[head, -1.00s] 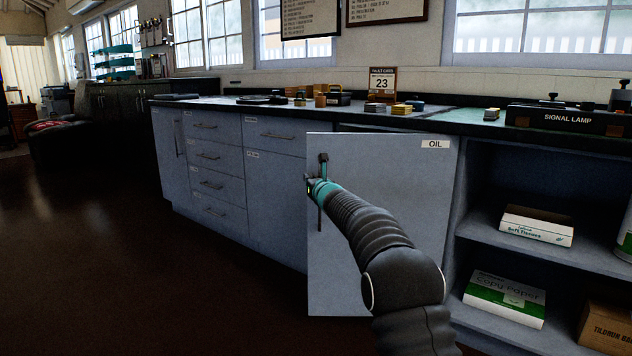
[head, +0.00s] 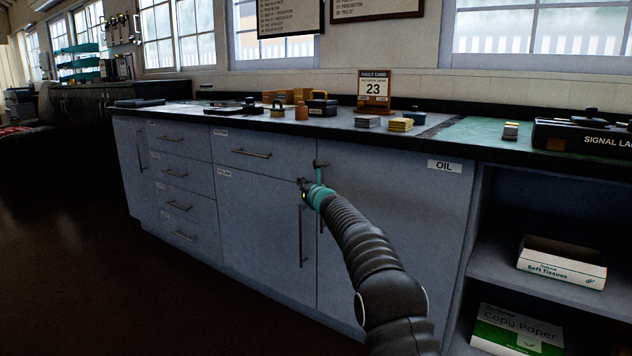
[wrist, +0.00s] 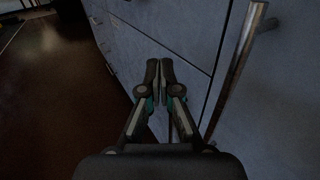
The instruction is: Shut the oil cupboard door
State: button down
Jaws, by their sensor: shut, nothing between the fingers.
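The oil cupboard door (head: 395,230) is a grey-blue panel with an "OIL" label (head: 444,166) at its top right. In the head view it looks flush with the neighbouring cabinet fronts, with no clear gap. Its vertical bar handle (head: 321,165) is near its left edge, partly hidden by my arm. My gripper (head: 303,186) is shut and empty, just left of that handle, by the door's left edge. In the wrist view the shut fingertips (wrist: 160,70) are in front of the cabinet, with a metal bar handle (wrist: 240,60) to their right. I cannot tell whether they touch the panel.
Drawers (head: 180,180) and another cupboard door (head: 262,225) are to the left. Open shelves (head: 490,235) with a tissue box (head: 562,262) and a paper box (head: 515,332) are at the right. The dark floor (head: 70,260) at the left is clear.

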jog(key=shift+w+d, duration=0.65)
jog(key=shift+w, duration=0.2)
jog(key=shift+s+a+f, duration=0.1)
jog(key=shift+s, duration=0.05)
